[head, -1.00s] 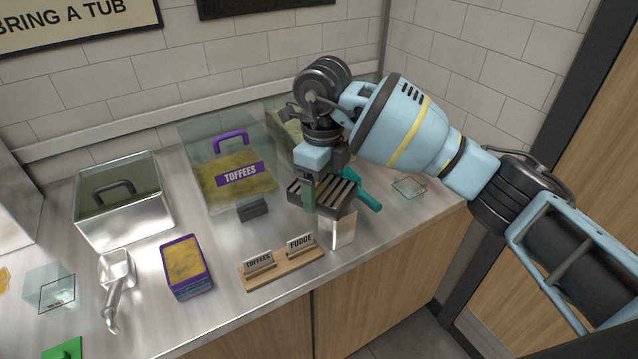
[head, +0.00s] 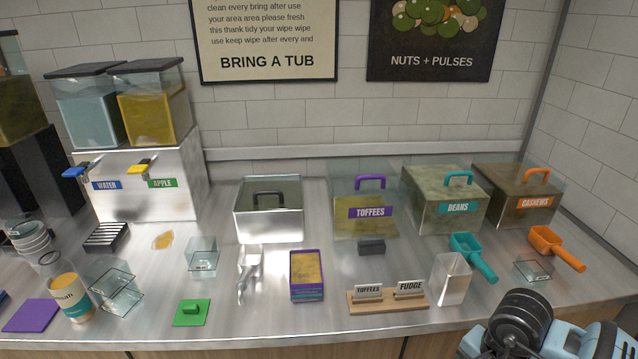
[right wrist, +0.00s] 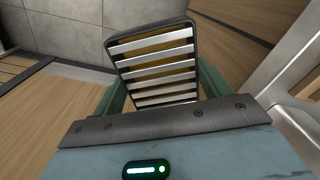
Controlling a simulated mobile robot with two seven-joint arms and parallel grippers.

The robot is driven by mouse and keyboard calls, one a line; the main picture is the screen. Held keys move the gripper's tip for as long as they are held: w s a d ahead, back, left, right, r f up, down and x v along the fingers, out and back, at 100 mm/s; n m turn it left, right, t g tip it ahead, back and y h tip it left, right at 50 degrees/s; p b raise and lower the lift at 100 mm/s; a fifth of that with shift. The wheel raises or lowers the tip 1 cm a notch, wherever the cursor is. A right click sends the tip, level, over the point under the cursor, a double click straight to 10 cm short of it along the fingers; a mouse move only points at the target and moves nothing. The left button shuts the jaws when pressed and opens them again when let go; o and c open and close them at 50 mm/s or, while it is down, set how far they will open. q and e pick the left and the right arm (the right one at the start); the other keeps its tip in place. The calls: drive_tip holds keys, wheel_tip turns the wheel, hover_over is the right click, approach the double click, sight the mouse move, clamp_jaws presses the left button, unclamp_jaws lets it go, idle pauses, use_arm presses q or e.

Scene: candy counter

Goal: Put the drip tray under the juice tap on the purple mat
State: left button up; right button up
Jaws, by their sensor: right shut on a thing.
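My right gripper (right wrist: 155,92) is shut on a black-framed drip tray (right wrist: 153,62) with pale slats, seen in the right wrist view over the floor. In the head view that gripper and tray are out of frame; only my right arm shows at the lower right. A second slatted tray (head: 106,238) lies on the counter below the blue water tap (head: 76,171). The yellow juice tap (head: 140,168) is beside it, above the APPLE label; a yellow-orange puddle (head: 163,240) lies in front of it. The purple mat (head: 31,316) lies at the front left. My left gripper is not in view.
A juice bottle (head: 76,298) and clear tubs (head: 117,288) stand right of the purple mat. A green mat (head: 191,313), metal scoop (head: 248,266) and sign stand (head: 388,301) line the front. Lidded bins stand behind.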

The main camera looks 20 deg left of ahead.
drive_tip(key=s+d+f+n, duration=0.3)
drive_tip(key=s+f+n, duration=0.2)
drive_tip(key=s+n, duration=0.2)
drive_tip(key=shift+n, duration=0.6)
drive_tip(key=shift+a, duration=0.1)
